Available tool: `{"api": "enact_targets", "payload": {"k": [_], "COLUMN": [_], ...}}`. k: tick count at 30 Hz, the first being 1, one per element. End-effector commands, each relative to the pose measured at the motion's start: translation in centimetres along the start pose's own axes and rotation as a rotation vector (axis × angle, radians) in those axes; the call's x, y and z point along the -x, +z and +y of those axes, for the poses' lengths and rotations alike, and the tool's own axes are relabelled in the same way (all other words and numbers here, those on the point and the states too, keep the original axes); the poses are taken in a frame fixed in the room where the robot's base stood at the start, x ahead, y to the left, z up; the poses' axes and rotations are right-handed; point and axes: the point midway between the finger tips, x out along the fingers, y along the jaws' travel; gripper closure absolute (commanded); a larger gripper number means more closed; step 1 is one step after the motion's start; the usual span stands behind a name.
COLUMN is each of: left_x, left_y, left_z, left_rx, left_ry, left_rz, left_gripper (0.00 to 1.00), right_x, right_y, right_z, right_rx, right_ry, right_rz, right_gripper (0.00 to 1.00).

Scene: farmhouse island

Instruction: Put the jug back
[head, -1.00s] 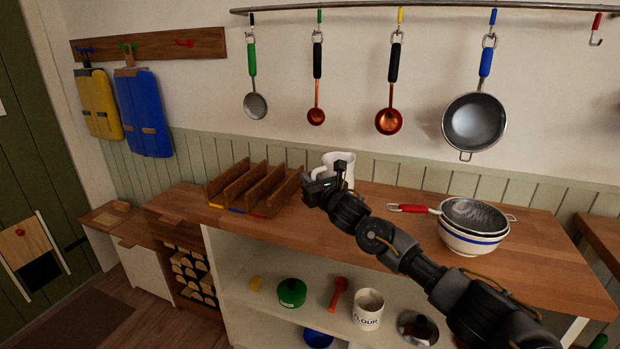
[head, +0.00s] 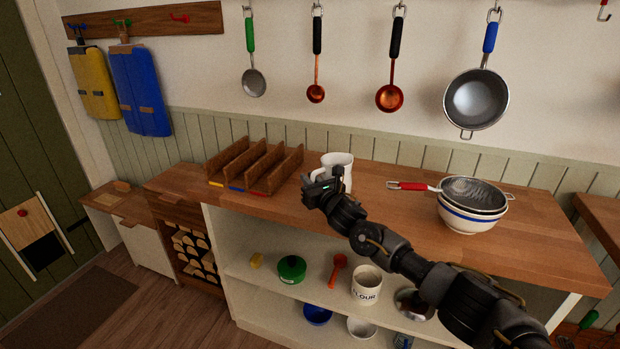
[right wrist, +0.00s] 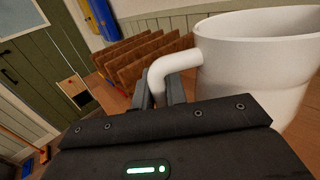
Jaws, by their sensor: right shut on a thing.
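The white jug (head: 341,163) is above or on the wooden counter (head: 395,207), just right of the wooden rack; in the head view I cannot tell if its base touches the wood. My right gripper (head: 315,184) is in front of the jug and hides its lower left part. In the right wrist view the jug (right wrist: 262,62) looks upright, and my right gripper (right wrist: 163,92) is shut on its handle (right wrist: 172,65). My left gripper is not in view.
The slotted wooden rack (head: 240,184) stands left of the jug. A blue-striped bowl (head: 468,220) with a red-handled strainer (head: 474,192) on it stands to the right. A flour crock (head: 367,285) stands on the shelf below.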

Motion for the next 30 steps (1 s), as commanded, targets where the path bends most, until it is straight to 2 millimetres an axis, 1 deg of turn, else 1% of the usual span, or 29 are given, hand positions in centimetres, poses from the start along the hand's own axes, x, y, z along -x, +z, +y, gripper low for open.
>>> {"api": "enact_targets", "payload": {"k": [11, 29, 30], "left_x": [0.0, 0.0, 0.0], "left_y": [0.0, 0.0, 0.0], "left_z": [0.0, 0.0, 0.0], "left_rx": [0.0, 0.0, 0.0], "left_ry": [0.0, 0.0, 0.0], "left_rz": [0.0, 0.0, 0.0], "left_gripper": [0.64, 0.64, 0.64], "right_x": [0.0, 0.0, 0.0], "right_y": [0.1, -1.1, -1.0], "right_z": [0.0, 0.0, 0.0], "right_rx": [0.0, 0.0, 0.0], "right_ry": [0.0, 0.0, 0.0], "right_rz": [-0.003, -0.003, -0.003], "right_gripper": [1.0, 1.0, 0.82]}}
